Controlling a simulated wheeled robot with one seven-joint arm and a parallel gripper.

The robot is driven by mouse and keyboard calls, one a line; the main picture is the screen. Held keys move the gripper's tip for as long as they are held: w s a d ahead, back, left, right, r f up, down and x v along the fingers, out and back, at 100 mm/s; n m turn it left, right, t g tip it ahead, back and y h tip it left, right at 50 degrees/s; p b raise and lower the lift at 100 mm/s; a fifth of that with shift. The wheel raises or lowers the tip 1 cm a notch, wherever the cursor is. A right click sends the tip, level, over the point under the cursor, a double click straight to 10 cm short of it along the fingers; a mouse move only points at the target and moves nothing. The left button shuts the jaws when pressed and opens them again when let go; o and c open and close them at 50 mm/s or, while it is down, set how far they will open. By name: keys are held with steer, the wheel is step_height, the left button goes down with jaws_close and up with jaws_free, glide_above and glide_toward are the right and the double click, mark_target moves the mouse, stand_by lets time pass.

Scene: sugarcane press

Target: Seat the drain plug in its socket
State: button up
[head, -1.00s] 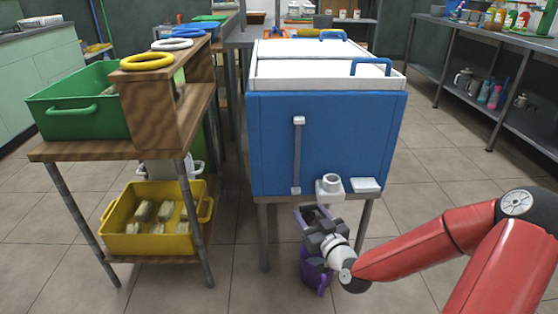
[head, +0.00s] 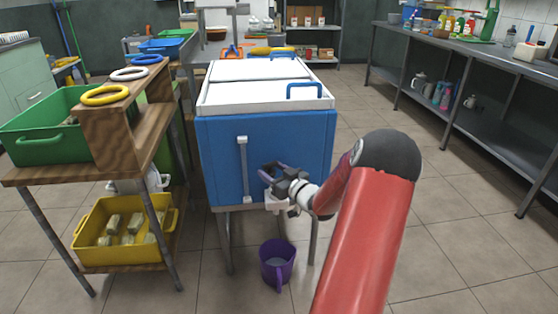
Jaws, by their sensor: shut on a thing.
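My gripper (head: 276,178) is at the lower front of the blue cooler box (head: 222,150), in front of its white drain fitting (head: 277,205). The dark fingers are shut on a small purple piece (head: 266,174), apparently the drain plug; its shape is mostly hidden by the fingers. The fitting, where the socket appears to be, is largely covered by my gripper and wrist. I cannot tell whether the purple piece touches the socket or is apart from it.
A purple mug (head: 277,262) stands on the floor below the fitting. A wooden shelf unit (head: 120,150) at left holds a green crate (head: 40,147) and a yellow crate (head: 120,255). Floor (head: 460,230) on the right is clear. A steel bench (head: 480,60) stands far right.

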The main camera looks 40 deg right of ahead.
steer(key=shift+s+d+r, duration=0.2)
steer(key=shift+d, duration=0.3)
steer(key=shift+s+d+r, duration=0.15)
steer(key=shift+d+r, duration=0.05)
steer(key=shift+d, duration=0.3)
steer(key=shift+f+b, duration=1.9)
steer(key=shift+f, duration=0.9)
steer(key=shift+a, duration=0.1)
jaws_close()
steer(key=shift+d, duration=0.2)
steer(key=shift+f+b, duration=0.8)
